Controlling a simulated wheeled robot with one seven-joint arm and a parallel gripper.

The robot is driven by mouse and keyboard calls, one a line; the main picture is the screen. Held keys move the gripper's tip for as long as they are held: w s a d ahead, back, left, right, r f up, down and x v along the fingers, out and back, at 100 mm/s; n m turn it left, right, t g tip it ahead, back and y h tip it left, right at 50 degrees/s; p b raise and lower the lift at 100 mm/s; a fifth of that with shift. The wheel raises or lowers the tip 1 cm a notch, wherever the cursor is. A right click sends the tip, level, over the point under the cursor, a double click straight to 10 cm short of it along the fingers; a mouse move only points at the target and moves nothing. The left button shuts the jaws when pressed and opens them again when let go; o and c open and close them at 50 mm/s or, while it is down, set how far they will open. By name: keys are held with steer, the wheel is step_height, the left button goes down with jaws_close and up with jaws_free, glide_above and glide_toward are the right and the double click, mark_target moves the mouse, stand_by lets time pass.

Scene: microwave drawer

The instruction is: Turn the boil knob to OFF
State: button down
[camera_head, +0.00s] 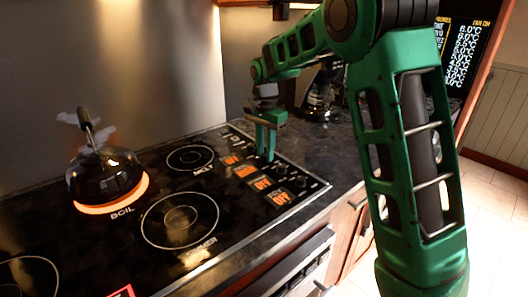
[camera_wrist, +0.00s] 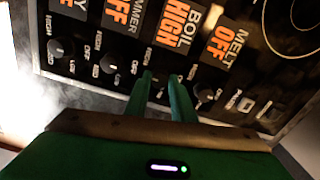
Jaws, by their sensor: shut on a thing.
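My gripper (camera_wrist: 160,80) points down at the stove's control strip, with its two green fingers close together on the boil knob (camera_wrist: 158,91), below the BOIL label. The knob is mostly hidden between the fingers, so its pointer cannot be read. The boil display (camera_wrist: 178,24) reads HIGH in a lit orange block. In the head view my gripper (camera_head: 265,157) stands at the right side of the cooktop. The boil burner (camera_head: 113,208) glows orange at the left under a dark round kettle (camera_head: 104,175).
The melt display (camera_wrist: 216,45) and simmer display (camera_wrist: 116,12) read OFF. The melt knob (camera_wrist: 205,93) and simmer knob (camera_wrist: 110,63) sit close on either side of my fingers. Other burners are dark. A dark appliance (camera_head: 322,98) stands behind my arm.

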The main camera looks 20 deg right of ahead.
steer(key=n, duration=0.5)
steer(key=shift+w+r+n, duration=0.2)
steer(key=shift+n, duration=0.1)
steer(key=n, duration=1.3)
steer(key=shift+n, duration=0.3)
steer(key=n, duration=1.3)
steer(key=shift+d, duration=0.1)
steer(key=shift+n, duration=2.3)
